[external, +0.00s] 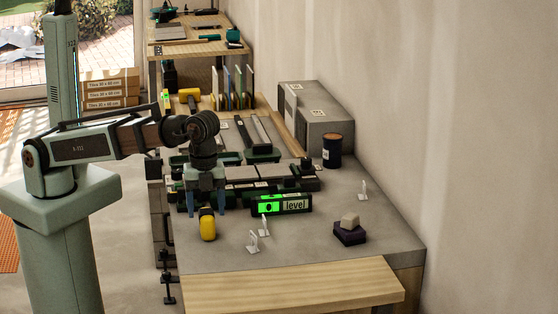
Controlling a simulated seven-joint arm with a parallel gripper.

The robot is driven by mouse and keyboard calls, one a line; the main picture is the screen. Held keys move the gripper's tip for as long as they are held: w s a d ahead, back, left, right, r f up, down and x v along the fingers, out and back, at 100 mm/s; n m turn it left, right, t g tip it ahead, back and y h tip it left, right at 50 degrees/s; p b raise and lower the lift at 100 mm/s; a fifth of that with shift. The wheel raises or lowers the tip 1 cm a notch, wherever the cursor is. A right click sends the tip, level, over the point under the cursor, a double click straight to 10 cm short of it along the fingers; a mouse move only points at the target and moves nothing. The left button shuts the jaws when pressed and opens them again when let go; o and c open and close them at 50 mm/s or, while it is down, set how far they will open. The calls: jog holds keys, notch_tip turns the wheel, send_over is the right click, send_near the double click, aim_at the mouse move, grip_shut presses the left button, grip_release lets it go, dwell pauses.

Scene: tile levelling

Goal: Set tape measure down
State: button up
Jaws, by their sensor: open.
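The tape measure (208,228), yellow with a dark top, rests on the grey worktop (215,259) near its left edge. My gripper (206,211) points straight down right at the tape measure, its two blue-grey fingers apart on either side in the picture. The gripper is open. Whether a finger still touches the tape measure cannot be told at this size. The tape measure's upper end is partly hidden near the fingers.
White clips (253,241) stand in front. A dark block with a pale piece (349,231) and a black canister (332,151) are to the right. The front worktop is mostly clear.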

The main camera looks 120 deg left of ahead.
aim_at(206, 212)
jog(key=shift+r, duration=3.5)
